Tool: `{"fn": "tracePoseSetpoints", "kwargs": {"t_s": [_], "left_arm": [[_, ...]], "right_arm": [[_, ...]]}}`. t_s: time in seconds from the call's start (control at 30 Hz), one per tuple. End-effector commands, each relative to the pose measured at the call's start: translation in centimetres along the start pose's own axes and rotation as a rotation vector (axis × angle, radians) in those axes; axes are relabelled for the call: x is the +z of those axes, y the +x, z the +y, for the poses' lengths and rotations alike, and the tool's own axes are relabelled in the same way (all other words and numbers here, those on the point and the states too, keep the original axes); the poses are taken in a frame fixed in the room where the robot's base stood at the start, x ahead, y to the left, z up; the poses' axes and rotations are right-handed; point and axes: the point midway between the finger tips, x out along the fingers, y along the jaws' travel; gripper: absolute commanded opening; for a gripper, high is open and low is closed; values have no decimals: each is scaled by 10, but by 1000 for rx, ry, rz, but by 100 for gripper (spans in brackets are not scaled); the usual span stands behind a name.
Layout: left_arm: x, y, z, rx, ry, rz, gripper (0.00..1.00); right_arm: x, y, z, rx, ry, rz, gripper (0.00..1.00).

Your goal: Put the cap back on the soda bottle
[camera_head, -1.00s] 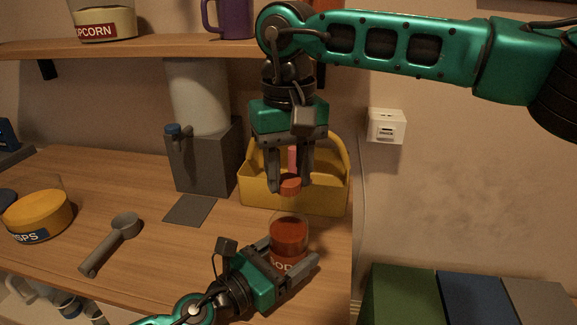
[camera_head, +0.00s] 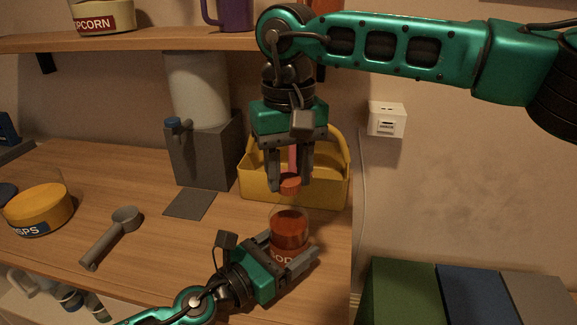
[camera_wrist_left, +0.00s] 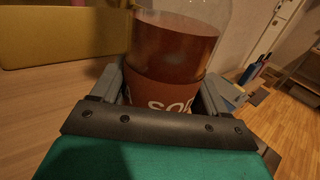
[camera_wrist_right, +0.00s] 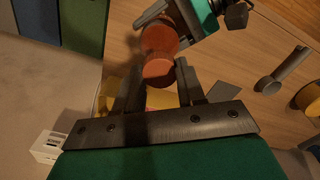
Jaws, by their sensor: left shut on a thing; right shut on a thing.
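The soda bottle (camera_head: 289,229) is clear with red-brown liquid and a label. It stands upright near the right edge of the wooden counter. My left gripper (camera_head: 296,258) is shut around its labelled lower part; the left wrist view shows the bottle (camera_wrist_left: 175,50) between the fingers. My right gripper (camera_head: 290,183) points down above the bottle, shut on the orange-red cap (camera_head: 290,183). The cap is above the bottle top with a gap between them. In the right wrist view the cap (camera_wrist_right: 158,71) sits between the fingertips, partly overlapping the bottle (camera_wrist_right: 158,38).
A yellow caddy (camera_head: 262,188) stands just behind the bottle. A grey dispenser (camera_head: 208,155) is to its left, with a grey scoop (camera_head: 112,238) and a yellow-filled jar (camera_head: 38,210) further left. A shelf (camera_head: 150,44) hangs above. The counter ends right of the bottle.

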Motion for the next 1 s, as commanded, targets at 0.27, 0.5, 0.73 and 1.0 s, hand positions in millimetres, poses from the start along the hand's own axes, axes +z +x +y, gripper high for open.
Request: {"fn": "tracePoseSetpoints", "kwargs": {"t_s": [0.27,0.5,0.73,1.0], "left_arm": [[0,0,0,0,0,0,0],[0,0,0,0,0,0,0],[0,0,0,0,0,1,0],[0,0,0,1,0,1,0]], "right_arm": [[0,0,0,1,378,0,11],[0,0,0,0,833,0,11],[0,0,0,2,1269,1,11],[0,0,0,2,1783,1,11]]}}
